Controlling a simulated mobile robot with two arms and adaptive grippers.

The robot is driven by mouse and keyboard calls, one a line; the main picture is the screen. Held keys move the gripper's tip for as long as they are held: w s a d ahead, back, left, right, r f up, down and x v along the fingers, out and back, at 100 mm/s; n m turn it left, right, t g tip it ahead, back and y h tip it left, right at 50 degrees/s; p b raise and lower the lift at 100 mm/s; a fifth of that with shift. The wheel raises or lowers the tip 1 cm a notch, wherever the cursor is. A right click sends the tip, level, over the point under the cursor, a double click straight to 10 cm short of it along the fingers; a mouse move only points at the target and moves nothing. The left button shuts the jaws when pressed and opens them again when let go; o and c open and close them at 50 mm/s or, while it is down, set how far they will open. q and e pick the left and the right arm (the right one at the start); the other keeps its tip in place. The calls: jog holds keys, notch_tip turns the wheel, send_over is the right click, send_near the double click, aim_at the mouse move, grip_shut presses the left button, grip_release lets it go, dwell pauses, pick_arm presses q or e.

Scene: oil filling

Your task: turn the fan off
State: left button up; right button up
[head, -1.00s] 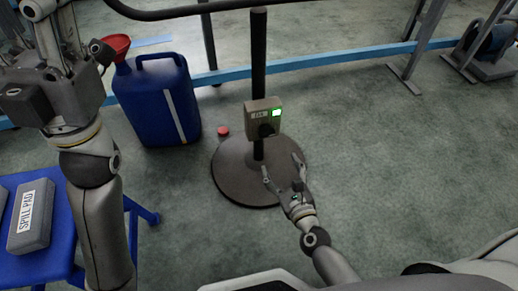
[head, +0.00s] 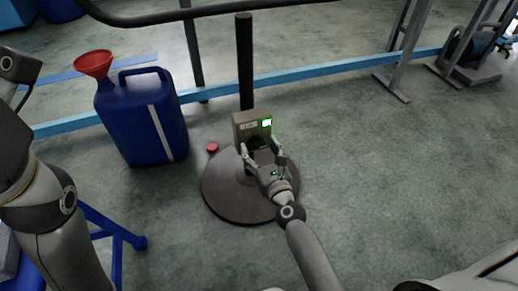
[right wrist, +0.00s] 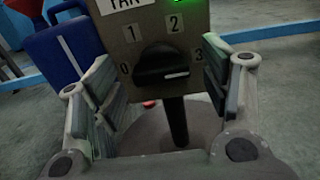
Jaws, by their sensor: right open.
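The fan control box (head: 241,124) is a grey-brown box on a dark post, with a lit green light. In the right wrist view its face (right wrist: 115,42) shows a label, partly cut off, and the marks 0, 1, 2 and 3 around a black knob (right wrist: 160,66).
The post stands on a round dark base (head: 225,205). A blue canister (head: 130,125) with a red funnel (head: 93,64) stands to its left, and a small red cap (head: 212,147) lies between. A blue rail crosses behind.

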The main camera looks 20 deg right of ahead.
jog(key=shift+w, duration=0.4)
jog(key=shift+c, duration=0.4)
jog(key=c, duration=0.9)
jog(key=shift+c, duration=0.2)
